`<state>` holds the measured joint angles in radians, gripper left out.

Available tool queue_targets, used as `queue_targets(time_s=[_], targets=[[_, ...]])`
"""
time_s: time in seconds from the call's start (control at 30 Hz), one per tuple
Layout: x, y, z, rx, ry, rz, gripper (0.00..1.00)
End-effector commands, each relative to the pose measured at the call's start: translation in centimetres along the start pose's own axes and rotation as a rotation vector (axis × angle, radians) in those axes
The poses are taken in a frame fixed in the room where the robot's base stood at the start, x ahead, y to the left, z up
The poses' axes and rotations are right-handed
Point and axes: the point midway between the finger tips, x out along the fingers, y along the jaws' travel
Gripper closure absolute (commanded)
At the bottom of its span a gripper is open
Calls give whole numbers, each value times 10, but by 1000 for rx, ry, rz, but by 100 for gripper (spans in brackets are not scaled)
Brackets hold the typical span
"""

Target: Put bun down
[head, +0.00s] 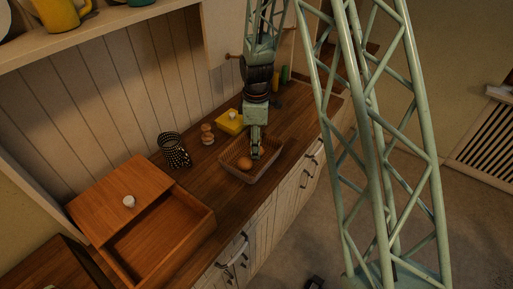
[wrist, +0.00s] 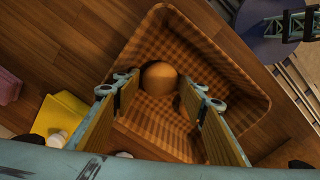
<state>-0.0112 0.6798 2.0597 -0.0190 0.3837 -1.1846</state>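The round brown bun (head: 244,163) lies in a woven basket (head: 268,172) on the wooden counter. In the wrist view the bun (wrist: 159,77) sits inside the basket (wrist: 232,70), near its far wall. My gripper (head: 256,153) points down into the basket, close beside the bun. In the wrist view its two fingers (wrist: 158,84) are spread apart, one on each side of the bun, with narrow gaps visible between the tips and the bun. The underside of the bun is hidden.
A wooden box (head: 160,235) with a slanted knobbed lid is further left. Bare counter (head: 203,172) lies between box and basket.

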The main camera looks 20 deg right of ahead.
Motion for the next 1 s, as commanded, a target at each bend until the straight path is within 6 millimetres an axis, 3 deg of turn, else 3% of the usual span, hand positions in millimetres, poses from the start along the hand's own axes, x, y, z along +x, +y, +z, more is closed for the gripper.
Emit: queue_targets(time_s=[0.7, 1.0], targets=[[-82, 0, 0, 0, 1, 2, 61], [-107, 0, 0, 0, 1, 1, 61]])
